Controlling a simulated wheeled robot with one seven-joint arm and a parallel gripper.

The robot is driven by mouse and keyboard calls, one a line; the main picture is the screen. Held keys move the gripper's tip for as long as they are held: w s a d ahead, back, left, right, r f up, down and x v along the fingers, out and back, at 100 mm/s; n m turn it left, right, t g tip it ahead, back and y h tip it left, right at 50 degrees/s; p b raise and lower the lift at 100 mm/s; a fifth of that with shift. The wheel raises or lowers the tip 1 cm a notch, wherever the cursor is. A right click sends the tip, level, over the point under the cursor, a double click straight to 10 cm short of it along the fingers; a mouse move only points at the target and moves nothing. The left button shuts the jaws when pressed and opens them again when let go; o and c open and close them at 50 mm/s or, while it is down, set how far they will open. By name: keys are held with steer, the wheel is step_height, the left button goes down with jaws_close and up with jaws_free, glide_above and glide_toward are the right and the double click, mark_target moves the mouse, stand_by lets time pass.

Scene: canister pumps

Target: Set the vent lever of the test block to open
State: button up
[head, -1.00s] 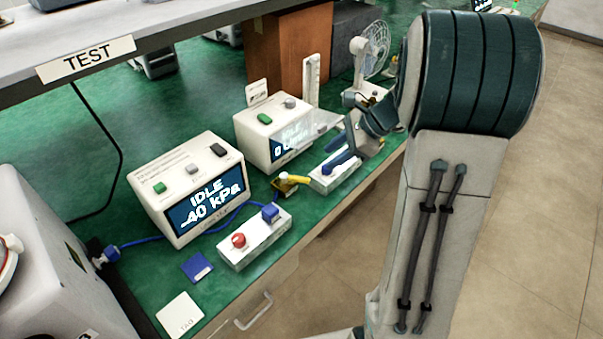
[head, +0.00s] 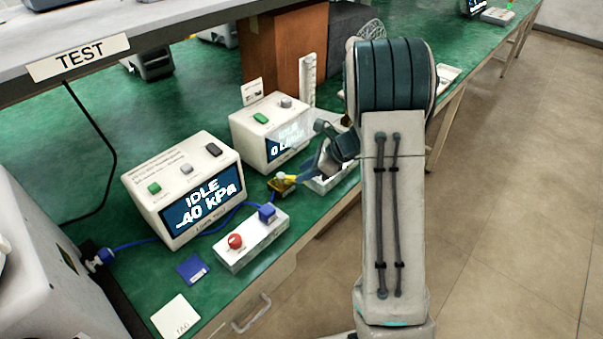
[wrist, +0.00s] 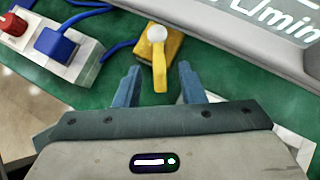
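A small yellow fitting with a yellow lever and a white ball knob (head: 281,183) sits on the green bench, right of a white block (head: 240,254). The block carries a red knob (head: 236,241) and a blue part (head: 267,212). I take the yellow fitting as the vent lever, though no label shows. In the wrist view, the yellow lever (wrist: 160,72) points toward my gripper (wrist: 159,67). My gripper's two blue fingers are apart, one on each side of the lever's near end; I cannot tell if they touch it. In the head view my arm partly hides the gripper.
A display box reading IDLE -40 kPa (head: 205,198) stands behind the block. A second display box (head: 270,137) stands behind the yellow fitting. A white tray (head: 342,178) lies beneath my wrist. A blue hose (head: 135,243) crosses the bench. A large white machine (head: 40,270) stands left.

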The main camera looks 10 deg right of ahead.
steer(key=shift+x, duration=1.1)
jaws_close()
